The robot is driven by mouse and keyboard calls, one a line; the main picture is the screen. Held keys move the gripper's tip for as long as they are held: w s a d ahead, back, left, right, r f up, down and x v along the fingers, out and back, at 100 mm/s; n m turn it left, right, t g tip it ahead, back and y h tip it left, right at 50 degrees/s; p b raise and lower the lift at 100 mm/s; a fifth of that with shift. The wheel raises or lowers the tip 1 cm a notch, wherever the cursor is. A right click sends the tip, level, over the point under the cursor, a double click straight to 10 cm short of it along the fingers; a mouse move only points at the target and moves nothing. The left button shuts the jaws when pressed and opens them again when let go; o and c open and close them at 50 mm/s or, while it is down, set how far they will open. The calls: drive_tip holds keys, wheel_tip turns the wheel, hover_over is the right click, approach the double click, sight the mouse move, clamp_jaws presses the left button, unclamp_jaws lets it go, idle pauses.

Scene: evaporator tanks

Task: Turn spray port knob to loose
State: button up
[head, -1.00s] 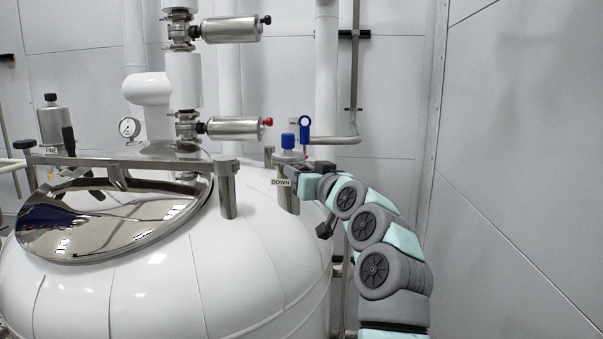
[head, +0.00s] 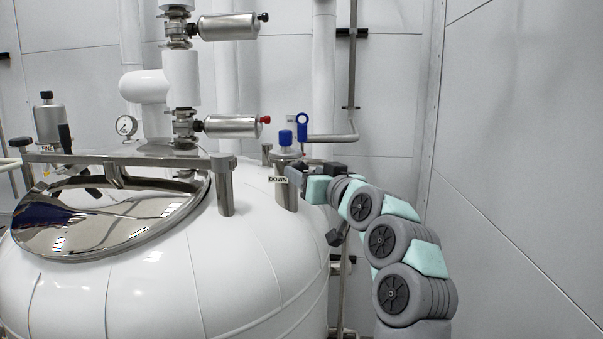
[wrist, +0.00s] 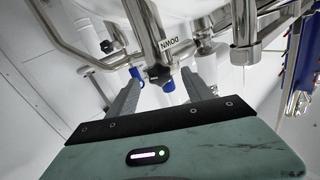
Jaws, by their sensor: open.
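Nothing is held. I cannot tell whether a finger touches the port, or which part is the knob.
A blue-handled valve (head: 302,124) on a bent pipe stands just behind the port. A short metal post (head: 225,190) and the shiny hatch lid (head: 110,215) are to the left. The wall on the right (head: 520,150) leaves free room beside my arm.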

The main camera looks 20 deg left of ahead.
drive_tip(key=v, duration=0.6)
drive_tip(key=shift+d, duration=0.1)
